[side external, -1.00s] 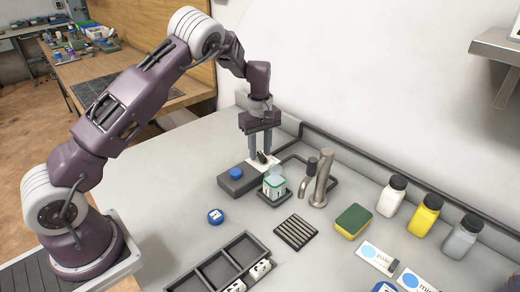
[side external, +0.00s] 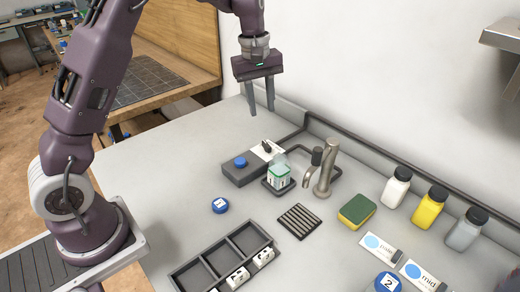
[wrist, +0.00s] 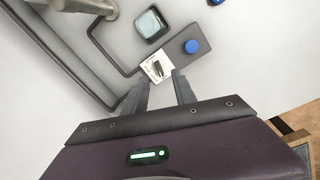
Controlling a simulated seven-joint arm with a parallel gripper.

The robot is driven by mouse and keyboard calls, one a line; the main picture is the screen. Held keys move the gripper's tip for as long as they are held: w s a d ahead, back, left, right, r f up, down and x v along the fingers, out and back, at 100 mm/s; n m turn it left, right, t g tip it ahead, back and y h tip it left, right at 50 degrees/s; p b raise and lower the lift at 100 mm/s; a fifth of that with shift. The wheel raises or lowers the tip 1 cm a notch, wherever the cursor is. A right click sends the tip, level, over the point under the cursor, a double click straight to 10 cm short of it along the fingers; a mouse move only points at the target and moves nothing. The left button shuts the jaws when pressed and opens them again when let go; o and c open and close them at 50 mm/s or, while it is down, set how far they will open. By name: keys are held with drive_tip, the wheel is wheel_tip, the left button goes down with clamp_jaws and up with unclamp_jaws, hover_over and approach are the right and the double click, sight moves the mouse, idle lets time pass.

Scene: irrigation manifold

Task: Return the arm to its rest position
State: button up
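My gripper (side external: 261,108) is raised well above the back of the counter in the side view, with nothing between its fingers. Its two fingers stand apart, and they also show apart in the wrist view (wrist: 160,88). Below it is a dark grey block with a blue button (side external: 240,162) and a white plate with a small black lever (side external: 266,147). The gripper touches neither. In the wrist view the lever (wrist: 156,68) lies just beyond the fingertips, and the blue button (wrist: 191,46) lies to its right.
A clear-topped container (side external: 278,177) sits on a dark pad beside the metal tap (side external: 327,168). A slatted drain (side external: 299,221), sponge (side external: 356,211), several bottles (side external: 431,211) and a compartment tray (side external: 208,262) stand toward the front and right. The left counter is clear.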

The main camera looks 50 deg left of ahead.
drive_tip(key=s+d+r+m+t, duration=0.1)
drive_tip(key=s+d+r+m, duration=0.3)
drive_tip(key=s+r, duration=0.3)
drive_tip(key=s+d+r+m+t, duration=0.1)
drive_tip(key=s+d+r+m, duration=0.3)
drive_tip(key=s, duration=0.6)
drive_tip(key=s+f+m+t, duration=0.1)
drive_tip(key=s+m, duration=0.1)
drive_tip(key=s, duration=0.4)
drive_tip(key=s+d+f+m+t, duration=0.1)
drive_tip(key=s+m, duration=0.2)
drive_tip(key=s, duration=0.4)
drive_tip(key=shift+s+t+y, duration=0.25)
drive_tip(key=shift+t+y, duration=0.05)
drive_tip(key=shift+d, duration=0.1)
